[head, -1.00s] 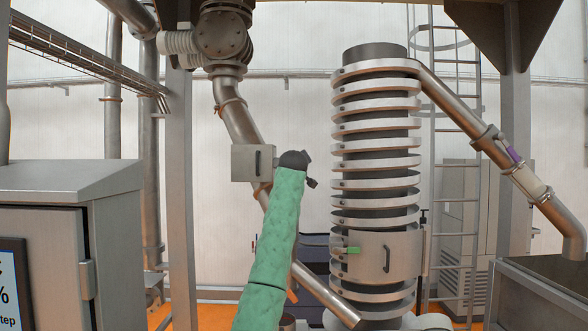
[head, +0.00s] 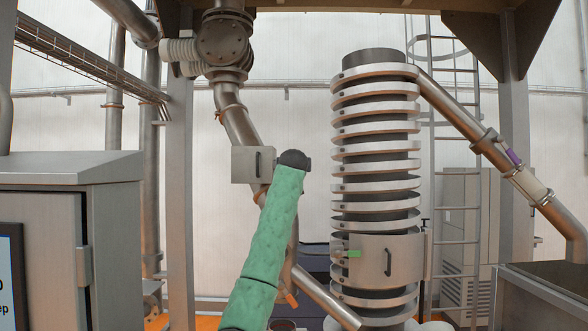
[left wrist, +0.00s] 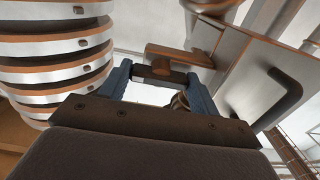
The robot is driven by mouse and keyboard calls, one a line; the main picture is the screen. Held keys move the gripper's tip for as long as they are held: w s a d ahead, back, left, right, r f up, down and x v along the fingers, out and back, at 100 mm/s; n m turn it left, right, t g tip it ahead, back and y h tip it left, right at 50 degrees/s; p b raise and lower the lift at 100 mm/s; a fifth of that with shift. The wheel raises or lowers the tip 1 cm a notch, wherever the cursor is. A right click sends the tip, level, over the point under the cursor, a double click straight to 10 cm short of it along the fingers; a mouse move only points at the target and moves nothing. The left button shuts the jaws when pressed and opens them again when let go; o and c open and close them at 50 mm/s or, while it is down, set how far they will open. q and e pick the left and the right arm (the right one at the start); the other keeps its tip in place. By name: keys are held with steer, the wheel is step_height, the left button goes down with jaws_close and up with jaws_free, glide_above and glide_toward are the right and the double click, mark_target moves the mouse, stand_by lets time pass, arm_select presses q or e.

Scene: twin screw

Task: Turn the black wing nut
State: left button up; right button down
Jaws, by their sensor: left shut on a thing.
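My left arm, in a green sleeve, reaches up to the right side of a grey box with a handle (head: 253,164) on the slanted pipe in the head view. The arm's dark wrist end hides the fingers and the wing nut there. In the left wrist view the two blue fingers of my left gripper (left wrist: 158,76) stand apart, one on each side of a dark bar, which looks like the black wing nut (left wrist: 160,78). The gripper is shut on it. A brown-edged lever-like part (left wrist: 178,55) lies just beyond, beside the box (left wrist: 245,75). My right gripper is not in view.
A tall ringed column (head: 375,190) stands close to the right of my arm and fills the left of the wrist view. A grey cabinet (head: 70,180) stands at left. A ladder (head: 455,200) and pipe (head: 480,140) are at right.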

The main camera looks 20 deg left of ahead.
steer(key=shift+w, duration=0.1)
arm_select(q)
steer(key=o, duration=1)
steer(key=shift+b+v, duration=2.3)
steer(key=shift+v, duration=1.6)
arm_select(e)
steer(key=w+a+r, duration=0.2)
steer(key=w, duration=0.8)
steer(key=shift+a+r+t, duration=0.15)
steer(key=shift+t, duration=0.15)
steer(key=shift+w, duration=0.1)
